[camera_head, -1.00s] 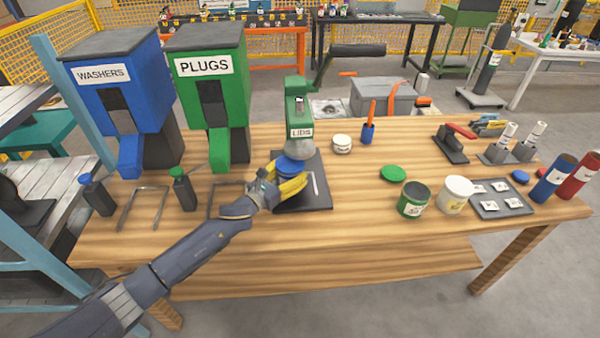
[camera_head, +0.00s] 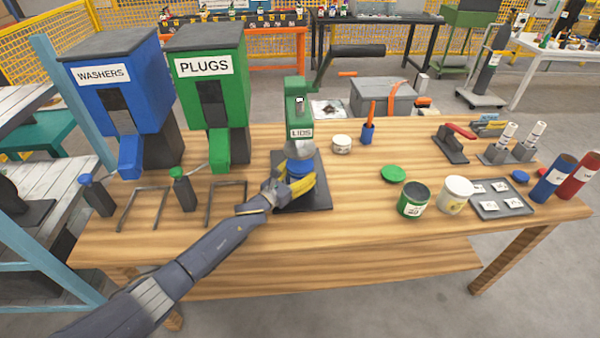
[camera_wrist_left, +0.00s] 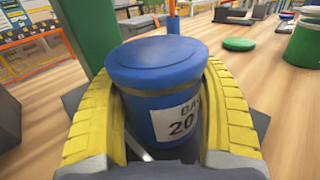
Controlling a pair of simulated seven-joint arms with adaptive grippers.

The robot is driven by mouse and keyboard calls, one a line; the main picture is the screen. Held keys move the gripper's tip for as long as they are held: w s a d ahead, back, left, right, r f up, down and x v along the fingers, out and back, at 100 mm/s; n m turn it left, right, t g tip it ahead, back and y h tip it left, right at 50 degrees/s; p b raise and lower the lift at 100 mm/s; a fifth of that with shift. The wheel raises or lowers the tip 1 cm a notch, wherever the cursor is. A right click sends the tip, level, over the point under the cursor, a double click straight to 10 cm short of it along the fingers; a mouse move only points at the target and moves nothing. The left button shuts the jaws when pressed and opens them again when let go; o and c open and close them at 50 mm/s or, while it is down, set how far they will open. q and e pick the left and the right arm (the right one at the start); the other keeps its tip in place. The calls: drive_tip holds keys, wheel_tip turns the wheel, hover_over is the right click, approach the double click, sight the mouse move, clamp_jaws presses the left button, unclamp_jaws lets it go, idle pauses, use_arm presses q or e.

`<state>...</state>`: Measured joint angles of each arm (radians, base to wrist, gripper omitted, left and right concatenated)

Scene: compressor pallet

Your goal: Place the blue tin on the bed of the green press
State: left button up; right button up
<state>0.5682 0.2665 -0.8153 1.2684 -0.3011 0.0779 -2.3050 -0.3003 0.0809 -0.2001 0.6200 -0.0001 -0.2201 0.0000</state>
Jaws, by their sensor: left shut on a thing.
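The blue tin (camera_head: 299,169), with its blue lid on, is upright between the yellow fingers of my left gripper (camera_head: 297,184). The left wrist view shows the tin (camera_wrist_left: 162,85) close up, with a white label on its side and a finger on each side of it. The green press (camera_head: 299,108), labelled LIDS, stands behind it, its grey head just above and behind the tin. The dark bed (camera_head: 318,200) of the press lies under the gripper. I cannot tell whether the tin's bottom touches the bed. My right gripper is not in view.
Blue WASHERS (camera_head: 118,85) and green PLUGS (camera_head: 208,85) dispensers stand at the left. An open green tin (camera_head: 413,203), a white tub (camera_head: 456,195) and a green lid (camera_head: 393,174) are to the right. The table front is clear.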

use_arm(q)
drive_tip(key=shift+f, duration=0.1)
drive_tip(key=o, duration=1.2)
drive_tip(key=shift+o, duration=0.2)
drive_tip(key=shift+s+a, duration=0.15)
drive_tip(key=v, duration=1.1)
drive_tip(key=shift+s+a, duration=0.25)
